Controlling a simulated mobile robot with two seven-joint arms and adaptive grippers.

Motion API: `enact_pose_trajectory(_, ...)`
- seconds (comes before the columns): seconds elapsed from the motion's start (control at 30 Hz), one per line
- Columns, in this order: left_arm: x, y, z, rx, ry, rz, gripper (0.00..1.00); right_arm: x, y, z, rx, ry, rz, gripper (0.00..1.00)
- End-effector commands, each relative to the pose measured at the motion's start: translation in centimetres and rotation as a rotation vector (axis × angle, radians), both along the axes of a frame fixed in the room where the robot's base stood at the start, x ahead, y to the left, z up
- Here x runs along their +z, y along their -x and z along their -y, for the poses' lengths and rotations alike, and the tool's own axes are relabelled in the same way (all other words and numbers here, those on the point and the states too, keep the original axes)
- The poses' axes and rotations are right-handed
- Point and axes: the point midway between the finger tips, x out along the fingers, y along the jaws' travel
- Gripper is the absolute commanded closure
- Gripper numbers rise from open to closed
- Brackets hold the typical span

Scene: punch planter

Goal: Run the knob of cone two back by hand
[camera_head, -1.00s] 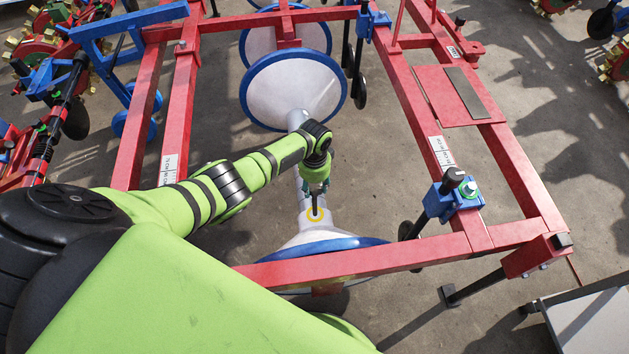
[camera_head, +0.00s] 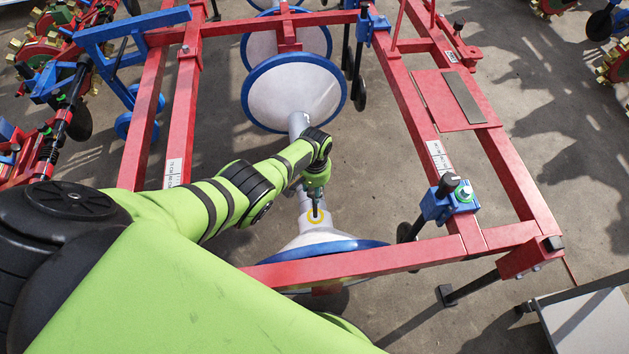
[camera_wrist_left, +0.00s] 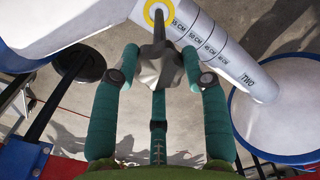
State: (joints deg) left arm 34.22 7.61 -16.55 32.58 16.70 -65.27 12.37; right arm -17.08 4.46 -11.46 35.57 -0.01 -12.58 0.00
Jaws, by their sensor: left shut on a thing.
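Cone two is a white, blue-rimmed cone (camera_head: 312,240) at the near end of the red frame, with a grey-white tube rising from it. The tube (camera_wrist_left: 215,55) carries a CM scale and the word TWO in the left wrist view. A yellow ring (camera_head: 315,216) marks the tube near the cone. My left gripper (camera_head: 316,200) is at the tube. In the left wrist view its teal fingers (camera_wrist_left: 160,75) are shut around the grey lobed knob (camera_wrist_left: 158,66), whose stem runs to the yellow ring. My right gripper is out of view.
The red frame (camera_head: 385,262) surrounds the cones, and its near beam passes in front of cone two. Another white cone (camera_head: 294,93) faces it farther back. A blue clamp (camera_head: 447,202) with a black handle sits on the right beam. Bare ground lies between the beams.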

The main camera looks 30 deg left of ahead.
Motion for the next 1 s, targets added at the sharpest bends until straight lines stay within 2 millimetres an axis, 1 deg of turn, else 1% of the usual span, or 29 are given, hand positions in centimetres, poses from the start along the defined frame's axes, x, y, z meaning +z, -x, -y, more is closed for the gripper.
enact_pose_trajectory(0.03,-0.09,0.25,0.52,0.040,0.009,-0.006,0.88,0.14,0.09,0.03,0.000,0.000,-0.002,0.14)
enact_pose_trajectory(0.2,-0.14,0.25,0.67,0.167,0.011,-0.008,0.88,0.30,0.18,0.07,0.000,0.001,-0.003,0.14)
enact_pose_trajectory(0.5,-0.22,0.34,0.80,0.311,0.013,-0.011,0.88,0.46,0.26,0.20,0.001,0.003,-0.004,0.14)
enact_pose_trajectory(0.7,-0.26,0.39,0.82,0.348,0.013,-0.012,0.88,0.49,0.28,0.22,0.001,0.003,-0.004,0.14)
enact_pose_trajectory(1.0,-0.31,0.46,0.81,0.356,0.012,-0.014,0.88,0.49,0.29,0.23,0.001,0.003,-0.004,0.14)
